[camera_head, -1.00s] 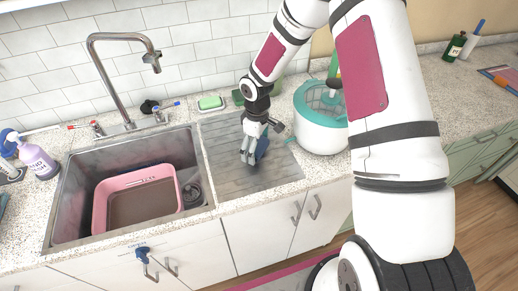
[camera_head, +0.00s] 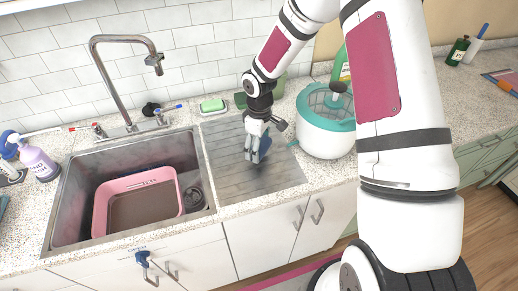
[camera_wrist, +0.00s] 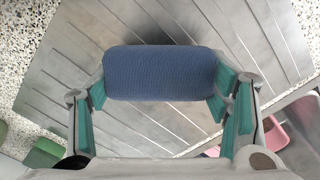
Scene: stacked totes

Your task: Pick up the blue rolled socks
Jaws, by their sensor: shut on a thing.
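The blue rolled socks (camera_wrist: 160,73) are a dark blue roll held crosswise between the two fingers of my gripper (camera_wrist: 160,98) in the wrist view. The green inner pads press on both ends of the roll. In the head view my gripper (camera_head: 256,158) points down over the grey drainboard (camera_head: 225,180), and the blue socks (camera_head: 264,147) show partly behind its fingers. They appear to be a little above the drainboard, with a dark shadow below.
Left of the drainboard is a sink (camera_head: 75,205) with a pink basin (camera_head: 182,205) in it. A white and teal spinner (camera_head: 322,140) stands close on the right. A soap dish (camera_head: 213,106) and faucet (camera_head: 104,75) are at the back.

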